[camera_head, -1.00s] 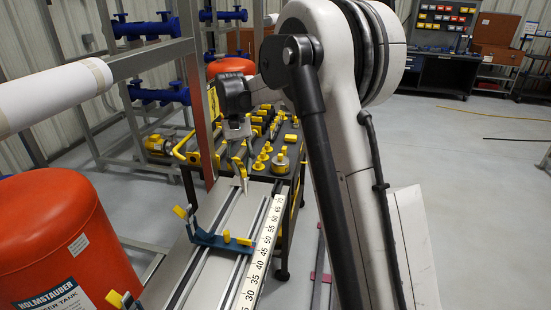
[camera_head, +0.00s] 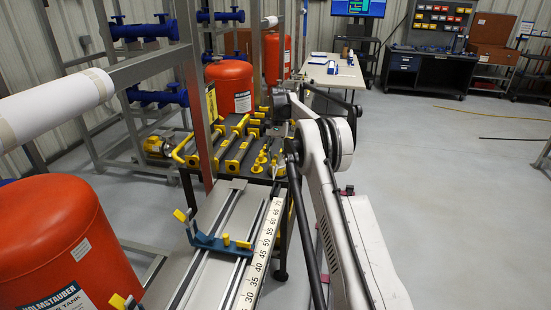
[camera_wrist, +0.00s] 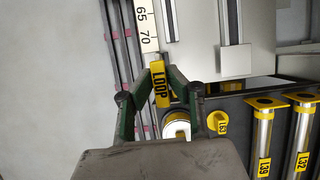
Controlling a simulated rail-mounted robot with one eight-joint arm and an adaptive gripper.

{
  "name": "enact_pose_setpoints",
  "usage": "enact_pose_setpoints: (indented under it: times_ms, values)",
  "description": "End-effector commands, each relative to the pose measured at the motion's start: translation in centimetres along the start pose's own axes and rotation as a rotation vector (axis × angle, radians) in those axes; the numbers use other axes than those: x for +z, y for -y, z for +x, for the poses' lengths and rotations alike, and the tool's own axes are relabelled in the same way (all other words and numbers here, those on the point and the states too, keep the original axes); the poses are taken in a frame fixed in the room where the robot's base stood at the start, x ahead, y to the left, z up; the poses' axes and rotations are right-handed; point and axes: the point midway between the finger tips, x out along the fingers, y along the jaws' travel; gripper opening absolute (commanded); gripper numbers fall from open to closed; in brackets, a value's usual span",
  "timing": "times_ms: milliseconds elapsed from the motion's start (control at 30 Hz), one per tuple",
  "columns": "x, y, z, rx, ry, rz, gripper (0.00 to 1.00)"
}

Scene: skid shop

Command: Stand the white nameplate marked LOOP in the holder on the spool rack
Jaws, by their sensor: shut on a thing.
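In the wrist view, spools marked L39 (camera_wrist: 264,140) and L32 (camera_wrist: 303,135) lie right of the gripper. I cannot make out the holder.
A pale rail table with a white ruler (camera_head: 263,243) and a blue clamp bar (camera_head: 222,243) lies in front of the rack. A red tank (camera_head: 55,240) stands at left beside a grey steel frame (camera_head: 195,90). The floor at right is mostly clear.

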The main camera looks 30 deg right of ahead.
Motion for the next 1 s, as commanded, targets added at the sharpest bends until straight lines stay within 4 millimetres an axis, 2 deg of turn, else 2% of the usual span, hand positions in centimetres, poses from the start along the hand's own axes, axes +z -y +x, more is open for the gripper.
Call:
enact_pose_setpoints:
  times_ms: [267,800,1000]
  values:
    - [-0.6,-0.2,0.6,-0.003,0.0,0.008,0.0]
    - [-2.0,-0.2,4.0,-0.003,0.001,0.007,0.0]
    - [-2.1,-0.2,4.2,-0.003,0.001,0.007,0.0]
